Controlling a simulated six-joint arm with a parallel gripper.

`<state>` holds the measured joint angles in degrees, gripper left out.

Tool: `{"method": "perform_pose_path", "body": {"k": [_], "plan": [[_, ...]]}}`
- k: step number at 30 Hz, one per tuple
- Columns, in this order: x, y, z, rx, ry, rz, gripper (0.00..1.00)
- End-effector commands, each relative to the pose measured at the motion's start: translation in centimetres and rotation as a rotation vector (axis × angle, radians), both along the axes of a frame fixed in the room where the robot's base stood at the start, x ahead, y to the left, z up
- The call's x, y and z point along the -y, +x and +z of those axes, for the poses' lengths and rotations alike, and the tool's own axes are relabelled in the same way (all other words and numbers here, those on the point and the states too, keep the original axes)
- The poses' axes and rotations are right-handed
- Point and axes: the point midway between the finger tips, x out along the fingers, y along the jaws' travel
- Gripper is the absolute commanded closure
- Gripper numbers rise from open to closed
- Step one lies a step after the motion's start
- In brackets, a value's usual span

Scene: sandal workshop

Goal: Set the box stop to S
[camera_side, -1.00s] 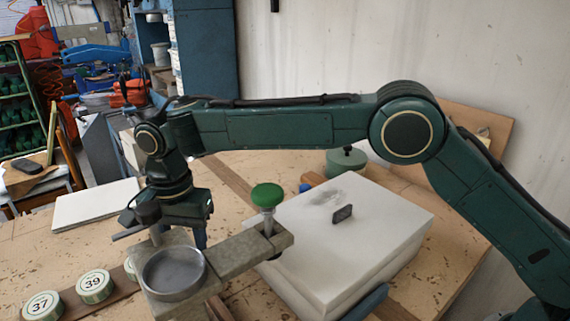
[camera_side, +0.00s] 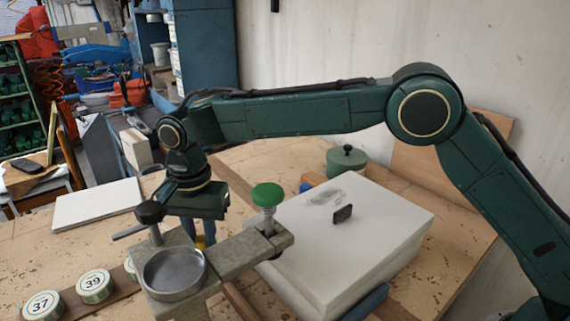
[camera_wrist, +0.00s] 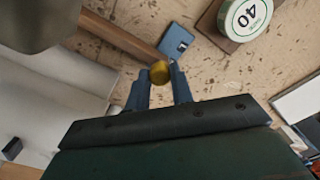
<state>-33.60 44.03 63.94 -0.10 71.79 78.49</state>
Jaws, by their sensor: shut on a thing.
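My gripper (camera_wrist: 160,88) points down, its two blue fingers around a round brass-yellow knob (camera_wrist: 160,72) in the wrist view. The knob also shows as a small yellow patch (camera_side: 200,242) below my gripper (camera_side: 203,232) in the side view, behind the grey metal bracket. In the wrist view a wooden strip (camera_wrist: 120,38) runs up to the knob, and a blue piece (camera_wrist: 177,40) with a small dark window lies just beyond it. I cannot tell whether the knob belongs to the box stop. No S mark is readable.
A grey bracket (camera_side: 240,253) with a round metal dish (camera_side: 174,273), black knob (camera_side: 150,212) and green knob (camera_side: 268,195) stands close in front. A large white box (camera_side: 375,225) is at right. Numbered round tins (camera_side: 95,285) stand at left; another reads 40 (camera_wrist: 245,18).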

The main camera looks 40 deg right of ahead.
Motion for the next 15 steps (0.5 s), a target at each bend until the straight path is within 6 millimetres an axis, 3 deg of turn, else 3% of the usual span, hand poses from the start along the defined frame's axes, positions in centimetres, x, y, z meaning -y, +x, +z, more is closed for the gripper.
{"method": "perform_pose_path", "body": {"k": [8,9,12,15], "plan": [[0.6,0.05,0.03,-0.006,-0.006,-0.009,1.0],[0.63,0.05,0.02,-0.006,-0.006,-0.01,0.75],[0.6,0.04,0.01,-0.006,-0.006,-0.01,0.56],[0.51,0.03,0.01,-0.006,-0.006,-0.008,0.55]]}}
